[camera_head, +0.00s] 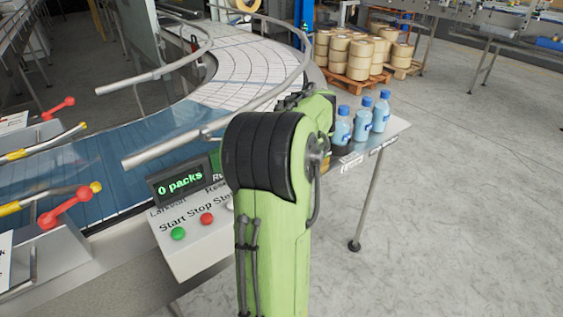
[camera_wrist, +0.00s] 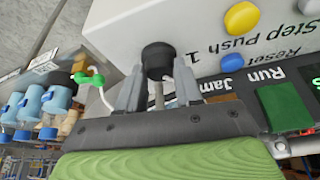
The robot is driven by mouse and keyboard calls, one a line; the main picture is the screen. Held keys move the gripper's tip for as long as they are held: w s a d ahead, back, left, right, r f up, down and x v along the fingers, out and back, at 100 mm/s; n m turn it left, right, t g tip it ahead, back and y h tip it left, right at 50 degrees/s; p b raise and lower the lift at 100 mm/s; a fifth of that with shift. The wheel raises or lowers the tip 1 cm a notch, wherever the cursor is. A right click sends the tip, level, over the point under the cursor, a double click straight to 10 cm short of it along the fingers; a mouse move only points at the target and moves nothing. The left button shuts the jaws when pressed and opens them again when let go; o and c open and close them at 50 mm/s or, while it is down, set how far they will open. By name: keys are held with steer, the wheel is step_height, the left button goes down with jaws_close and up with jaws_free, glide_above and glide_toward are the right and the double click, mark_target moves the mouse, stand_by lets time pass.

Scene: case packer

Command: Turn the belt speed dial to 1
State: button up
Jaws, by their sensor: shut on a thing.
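The black dial knob (camera_wrist: 158,56) sits on the light grey control panel (camera_wrist: 120,22) in the wrist view. My gripper (camera_wrist: 158,80) has one grey finger on each side of the knob and is shut on it. A printed "1" stands on the panel to the right of the knob. The dial's pointer and its setting cannot be made out. In the head view my green arm covers the dial and the gripper, and the panel (camera_head: 190,245) shows to its left.
The panel carries a green button (camera_head: 178,233), a red button (camera_head: 207,218) and a display (camera_head: 180,185) reading "0 packs". In the wrist view, yellow (camera_wrist: 241,17) and blue (camera_wrist: 238,61) buttons are near my gripper. Blue bottles (camera_head: 362,120) stand behind my arm on the right.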

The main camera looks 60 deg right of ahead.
steer(key=n+y+p, duration=0.1)
steer(key=n, duration=0.1)
steer(key=n+p, duration=0.1)
steer(key=n, duration=0.1)
steer(key=shift+s+d+n+t+y+p, duration=0.1)
steer(key=shift+d+n+t+y+p, duration=0.05)
steer(key=shift+n+t+y+p, duration=0.2)
steer(key=shift+n, duration=0.25)
steer(key=o, duration=1)
steer(key=shift+o, duration=0.2)
steer(key=p+v, duration=0.6)
steer(key=v, duration=1)
steer(key=shift+d, duration=0.2)
steer(key=shift+f, duration=0.15)
